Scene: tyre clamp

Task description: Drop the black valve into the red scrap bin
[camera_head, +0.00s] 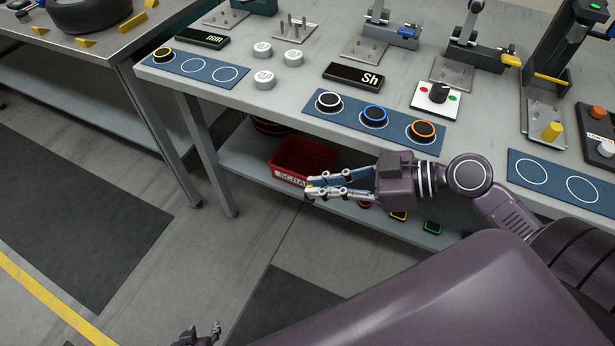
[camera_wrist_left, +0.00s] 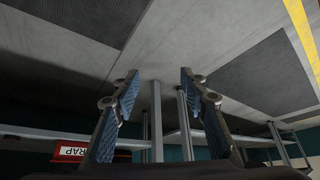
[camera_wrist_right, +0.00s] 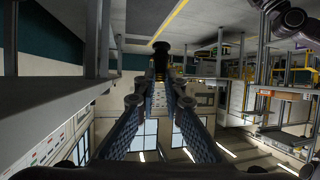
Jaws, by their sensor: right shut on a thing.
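The red scrap bin (camera_head: 305,153) stands on the lower shelf under the bench in the head view; part of its label reads "SCRA". A piece of it also shows in the left wrist view (camera_wrist_left: 70,151). My right gripper (camera_head: 312,188) overlaps the bin's front lower edge in the picture; its height and distance from the bin are hard to tell. In the right wrist view it (camera_wrist_right: 161,84) is shut on the black valve (camera_wrist_right: 161,58), which sticks out beyond the fingertips. My left gripper (camera_head: 208,334) is low at the bottom edge, and its fingers (camera_wrist_left: 158,76) are apart and empty.
The bench top (camera_head: 300,84) overhangs the lower shelf (camera_head: 245,165) holding the bin. Small coloured trays (camera_head: 400,215) lie on that shelf to the right. A blue mat (camera_head: 345,120) with ringed pucks lies on the bench. The floor in front is free.

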